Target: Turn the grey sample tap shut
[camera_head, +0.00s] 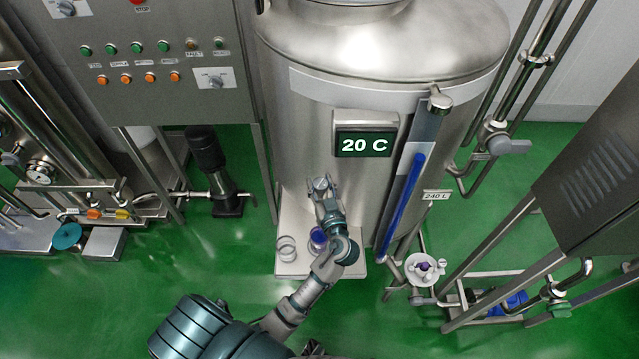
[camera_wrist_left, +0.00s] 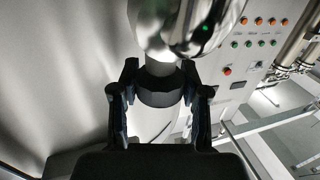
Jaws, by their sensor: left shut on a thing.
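The grey sample tap (camera_head: 320,184) is low on the front of the steel tank (camera_head: 300,120), below the temperature display. My left gripper (camera_head: 325,195) is at the tap, its arm reaching up from the bottom of the head view. In the left wrist view the gripper (camera_wrist_left: 158,98) has a finger on each side of a dark round part of the tap (camera_wrist_left: 160,88) and is shut on it. Shiny metal rises just beyond it. The fingers hide much of the tap, and I cannot tell which way its handle is turned. My right gripper is not in view.
A pale platform (camera_head: 290,220) under the tap holds a clear round container (camera_head: 287,247) and a purple-blue item (camera_head: 318,237) close beside my arm. A display (camera_head: 365,144) reads 20 C. A blue level tube (camera_head: 402,205) runs down the tank's right side. Green floor (camera_head: 230,260) is clear at left.

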